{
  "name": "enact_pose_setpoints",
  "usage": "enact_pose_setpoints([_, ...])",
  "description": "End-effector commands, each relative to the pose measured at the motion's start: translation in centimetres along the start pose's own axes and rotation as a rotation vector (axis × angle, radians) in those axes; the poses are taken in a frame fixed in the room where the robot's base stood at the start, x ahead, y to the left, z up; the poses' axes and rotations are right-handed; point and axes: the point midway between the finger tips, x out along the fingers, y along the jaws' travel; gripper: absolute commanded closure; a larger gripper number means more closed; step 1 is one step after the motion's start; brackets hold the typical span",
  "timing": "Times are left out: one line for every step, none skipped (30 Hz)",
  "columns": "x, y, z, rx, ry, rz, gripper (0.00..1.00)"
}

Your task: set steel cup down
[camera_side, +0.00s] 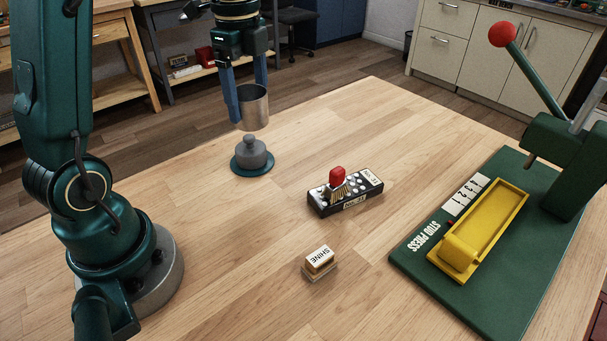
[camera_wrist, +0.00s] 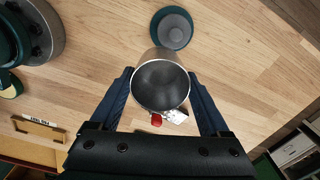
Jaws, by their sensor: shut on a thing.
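The steel cup (camera_side: 254,110) is a grey metal cylinder, held upright in the air in the side view. My gripper (camera_side: 246,108) is shut on it, with its blue fingers on either side. In the wrist view the cup (camera_wrist: 161,86) shows its round dark end between the two fingers of my gripper (camera_wrist: 161,90). In the side view the cup is above the table (camera_side: 290,240), near a grey knobbed weight on a round green base (camera_side: 252,157).
A black block with a red-handled piece (camera_side: 345,190) sits mid-table. A small block marked SHINE (camera_side: 319,262) lies nearer the front. A green press with a yellow tray (camera_side: 482,232) stands at the right. The tabletop between them is clear.

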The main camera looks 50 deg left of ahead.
Motion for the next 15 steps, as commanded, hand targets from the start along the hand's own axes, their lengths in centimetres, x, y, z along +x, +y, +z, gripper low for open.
enact_pose_setpoints([0.0,-0.2,-2.1,0.100,0.002,-0.001,0.78])
enact_pose_setpoints([0.0,-0.3,-3.2,0.154,0.002,-0.001,0.78])
enact_pose_setpoints([0.0,-0.2,-4.7,0.224,0.004,0.000,0.78])
enact_pose_setpoints([0.0,-0.2,-5.8,0.276,0.004,0.000,0.78])
enact_pose_setpoints([-0.1,-0.1,-6.9,0.326,0.005,-0.002,0.78])
enact_pose_setpoints([0.0,0.1,-8.3,0.394,0.006,-0.001,0.78])
enact_pose_setpoints([-0.1,0.3,-9.4,0.443,0.007,-0.002,0.78])
enact_pose_setpoints([0.0,0.6,-10.6,0.492,0.008,-0.001,0.78])
enact_pose_setpoints([0.0,1.1,-12.0,0.556,0.009,-0.001,0.78])
enact_pose_setpoints([0.0,1.4,-13.1,0.603,0.010,-0.001,0.78])
enact_pose_setpoints([0.1,1.8,-14.2,0.649,0.011,-0.001,0.78])
enact_pose_setpoints([0.1,2.5,-15.6,0.709,0.011,0.000,0.78])
enact_pose_setpoints([0.1,3.0,-16.6,0.751,0.012,-0.001,0.78])
enact_pose_setpoints([0.2,3.5,-17.6,0.792,0.013,-0.001,0.78])
enact_pose_setpoints([0.3,4.3,-18.9,0.844,0.014,0.000,0.78])
